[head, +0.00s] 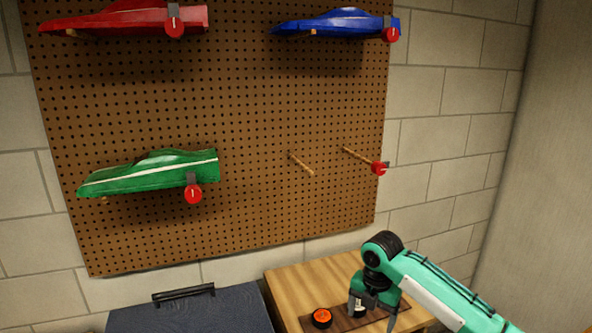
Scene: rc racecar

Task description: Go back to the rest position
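My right gripper (375,311) comes in from the lower right on a green arm and points down at the wooden table. Its fingers look spread apart, with nothing seen held between them. A dark round piece (360,312) lies by its left finger, partly hidden. My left gripper is not in view.
A pegboard (250,170) holds a red car body (125,20), a blue one (335,24) and a green one (150,172). Two bare pegs stick out, one with a red knob (379,168). An orange-and-black wheel (321,318) lies on the wooden table (310,275), beside a dark case (190,315).

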